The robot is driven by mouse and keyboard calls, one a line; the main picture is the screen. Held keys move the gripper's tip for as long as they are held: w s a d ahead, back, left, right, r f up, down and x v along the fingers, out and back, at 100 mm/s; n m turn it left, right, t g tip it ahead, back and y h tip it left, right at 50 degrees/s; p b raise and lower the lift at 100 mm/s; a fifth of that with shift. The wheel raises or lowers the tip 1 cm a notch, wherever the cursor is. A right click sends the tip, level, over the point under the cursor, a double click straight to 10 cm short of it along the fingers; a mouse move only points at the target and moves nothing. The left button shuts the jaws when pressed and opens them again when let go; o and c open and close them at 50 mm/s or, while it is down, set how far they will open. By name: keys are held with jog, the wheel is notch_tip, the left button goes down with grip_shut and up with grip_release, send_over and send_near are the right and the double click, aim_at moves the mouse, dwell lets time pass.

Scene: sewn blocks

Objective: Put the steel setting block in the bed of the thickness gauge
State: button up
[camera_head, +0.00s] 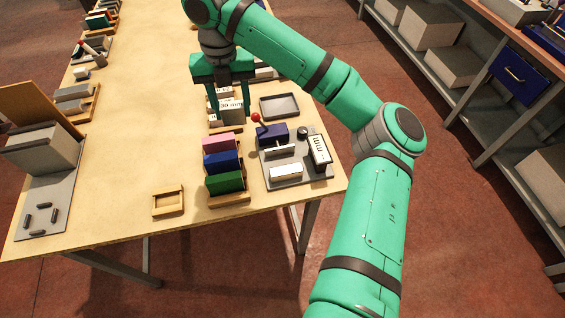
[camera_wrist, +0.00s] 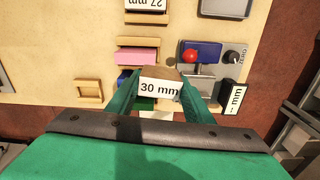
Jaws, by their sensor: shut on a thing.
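In the wrist view the labelled block (camera_wrist: 160,86) sits between both fingers (camera_wrist: 158,92). The thickness gauge (camera_head: 290,160) stands to the right of the held block, near the table's right edge. It has a grey base, a dark blue body, a red-knobbed lever (camera_wrist: 190,56), a ZERO knob (camera_wrist: 233,57) and an "mm" display (camera_head: 319,151). The held block partly hides what lies beneath it.
A wooden rack (camera_head: 229,199) holds pink, blue and green blocks beside the gauge. A small empty wooden tray (camera_head: 168,202) lies left of it, and a grey tray (camera_head: 279,106) behind the gauge. A grey fixture (camera_head: 45,190) stands far left. The table's middle is clear.

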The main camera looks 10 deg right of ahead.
jog(key=shift+w+a+n, duration=0.15)
jog(key=shift+a+n, duration=0.2)
jog(key=shift+n, duration=0.05)
jog(key=s+d+f, duration=0.5)
jog(key=d, duration=0.3)
send_near(282, 163)
jog(key=shift+w+a+f, duration=0.1)
jog(key=shift+w+a, duration=0.1)
jog(key=shift+a, duration=0.15)
jog(key=shift+s+d+f, duration=0.1)
jog(key=shift+d+f, duration=0.1)
jog(key=shift+f, duration=0.05)
jog(key=shift+s+d+f, duration=0.1)
jog(key=shift+f, duration=0.85)
jog(key=shift+s+d+f, duration=0.1)
jog(key=shift+f, duration=0.85)
jog(key=shift+f, duration=0.1)
jog(key=o, duration=1.5)
